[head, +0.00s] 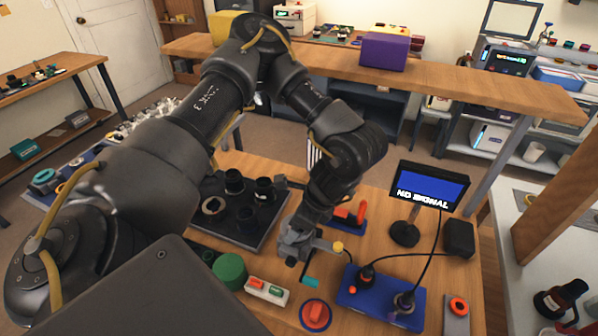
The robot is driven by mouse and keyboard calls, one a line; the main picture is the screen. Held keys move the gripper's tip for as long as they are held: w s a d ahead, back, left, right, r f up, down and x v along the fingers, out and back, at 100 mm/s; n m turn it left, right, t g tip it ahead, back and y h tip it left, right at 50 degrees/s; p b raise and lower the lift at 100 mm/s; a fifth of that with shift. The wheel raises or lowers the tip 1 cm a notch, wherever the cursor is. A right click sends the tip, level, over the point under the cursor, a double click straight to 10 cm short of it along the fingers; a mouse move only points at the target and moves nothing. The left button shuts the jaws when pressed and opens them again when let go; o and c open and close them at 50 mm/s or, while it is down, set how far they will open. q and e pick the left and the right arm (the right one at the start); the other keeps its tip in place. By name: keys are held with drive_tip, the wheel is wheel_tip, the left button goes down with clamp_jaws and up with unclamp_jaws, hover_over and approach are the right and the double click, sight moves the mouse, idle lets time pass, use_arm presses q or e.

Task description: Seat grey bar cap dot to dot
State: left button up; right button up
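My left arm comes in from the left and bends down over the wooden table, with its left gripper (302,258) low over the middle of the table. Its grey fingers are small here, and I cannot tell whether they are open or hold anything. A small teal piece (311,282) shows just below the fingers, and a yellow-topped piece (338,247) is to their right. I cannot pick out a grey bar cap for certain, and no alignment dots can be made out. An orange-red bar on a round blue-rimmed base (317,314) is at the front. My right gripper is not in view.
A black tray (262,236) with several dark rings lies left of the gripper. A green cylinder (229,270) and a white button box (267,291) are in front. A blue block with cables (375,304) and a "NO SIGNAL" monitor (430,187) stand right.

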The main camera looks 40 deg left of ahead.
use_arm(q)
drive_tip(key=shift+f, duration=0.6)
idle(1.1)
